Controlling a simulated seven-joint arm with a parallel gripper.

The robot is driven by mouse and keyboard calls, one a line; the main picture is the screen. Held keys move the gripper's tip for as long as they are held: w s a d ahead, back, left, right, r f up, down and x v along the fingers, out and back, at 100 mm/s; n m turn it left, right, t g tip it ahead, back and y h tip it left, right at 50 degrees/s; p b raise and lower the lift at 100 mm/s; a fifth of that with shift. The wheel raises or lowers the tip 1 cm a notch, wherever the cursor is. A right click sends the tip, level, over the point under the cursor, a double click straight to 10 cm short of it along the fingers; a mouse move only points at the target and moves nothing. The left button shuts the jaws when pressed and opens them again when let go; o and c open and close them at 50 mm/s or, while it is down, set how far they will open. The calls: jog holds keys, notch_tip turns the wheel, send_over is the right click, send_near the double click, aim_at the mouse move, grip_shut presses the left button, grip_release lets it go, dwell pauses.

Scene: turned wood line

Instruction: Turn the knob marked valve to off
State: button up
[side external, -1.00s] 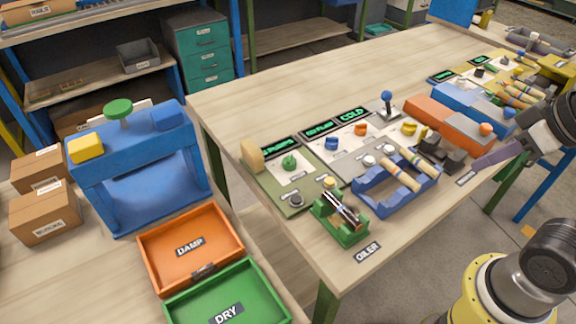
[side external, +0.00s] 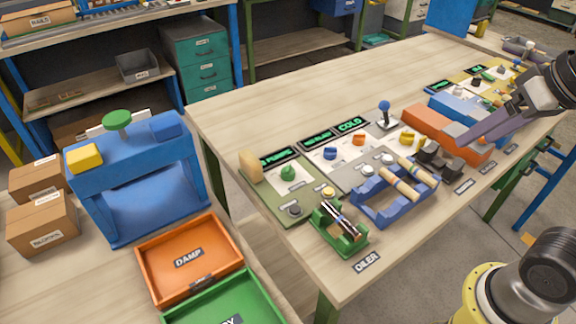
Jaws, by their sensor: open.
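Several knobs stand on the panels along the table: a green knob (side external: 288,173), a blue knob (side external: 330,153), an orange knob (side external: 358,139) and a yellow knob (side external: 407,138). Their small labels are too blurred to read, so I cannot tell which is marked valve or how it is set. My gripper (side external: 464,138) reaches in from the right, over the orange and grey blocks, to the right of the yellow knob and apart from it. It is open, seen from the side, with nothing visible in it.
A blue rack (side external: 363,209) with wooden-handled tools and a green oiler stand (side external: 338,245) sit before the panels. A blue-knobbed lever (side external: 384,106) rises behind them. Dark blocks (side external: 437,160) lie near my gripper. The table's back half (side external: 290,95) is clear.

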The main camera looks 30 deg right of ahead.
jog(key=w+a+r+m+g, duration=0.1)
jog(key=w+r, duration=0.2)
jog(key=w, duration=0.2)
jog(key=w+a+r+m, duration=0.1)
jog(key=w+r, duration=0.2)
jog(key=w, duration=0.3)
jog(key=m+g, duration=0.1)
jog(key=g, duration=0.4)
send_over(288, 167)
notch_tip(288, 167, down, 17)
notch_tip(288, 167, down, 13)
grip_shut()
